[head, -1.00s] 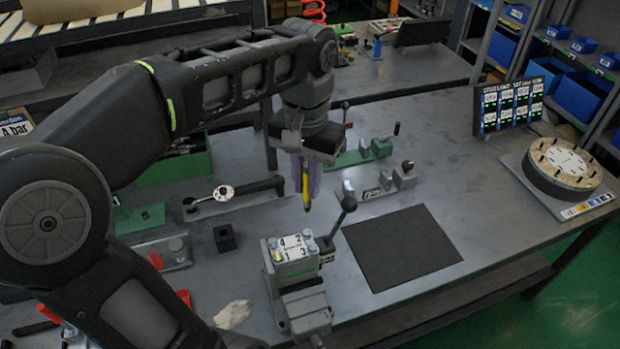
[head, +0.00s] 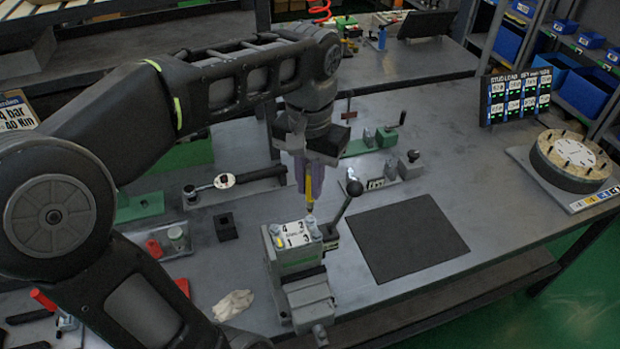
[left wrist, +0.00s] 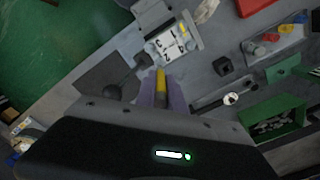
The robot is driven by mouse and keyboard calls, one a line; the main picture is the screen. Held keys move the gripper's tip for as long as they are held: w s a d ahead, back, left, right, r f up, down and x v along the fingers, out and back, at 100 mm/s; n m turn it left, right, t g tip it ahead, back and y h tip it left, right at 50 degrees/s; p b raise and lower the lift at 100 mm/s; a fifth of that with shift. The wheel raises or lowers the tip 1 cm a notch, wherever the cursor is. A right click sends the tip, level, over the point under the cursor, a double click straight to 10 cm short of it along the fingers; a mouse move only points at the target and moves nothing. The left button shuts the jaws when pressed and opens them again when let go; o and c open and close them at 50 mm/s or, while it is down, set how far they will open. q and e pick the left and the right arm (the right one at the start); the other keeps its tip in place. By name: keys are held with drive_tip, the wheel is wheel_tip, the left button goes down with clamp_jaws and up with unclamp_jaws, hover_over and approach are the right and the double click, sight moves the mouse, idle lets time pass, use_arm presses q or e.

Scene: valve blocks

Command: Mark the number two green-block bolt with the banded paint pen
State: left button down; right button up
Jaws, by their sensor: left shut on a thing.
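My left gripper (head: 309,178) has its pale purple fingers shut on a yellow paint pen (head: 309,192), which points down. The pen also shows between the fingers in the left wrist view (left wrist: 161,84). Its bands are too small to make out. Below it a grey-green valve block (head: 297,264) sits in a vise (head: 307,299). Its white top plate (head: 294,235) carries the numbers 4, 2, 1 and 3, with bolts at the corners. The pen tip is right by the number two bolt (head: 312,222); I cannot tell whether they touch. My right gripper is not in view.
A black-knobbed lever (head: 345,205) rises close to the right of the pen. A dark mat (head: 408,243) lies right of the vise. Another green-based fixture (head: 372,143) stands behind. A round stand (head: 572,160) is far right. A crumpled cloth (head: 234,304) lies left.

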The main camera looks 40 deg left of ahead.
use_arm(q)
drive_tip(key=shift+f, duration=0.4)
drive_tip(key=shift+f+b, duration=0.3)
idle(0.4)
drive_tip(key=shift+r, duration=0.1)
wheel_tip(320, 180, up, 5)
drive_tip(key=p, duration=0.4)
idle(0.3)
drive_tip(key=shift+w, duration=0.1)
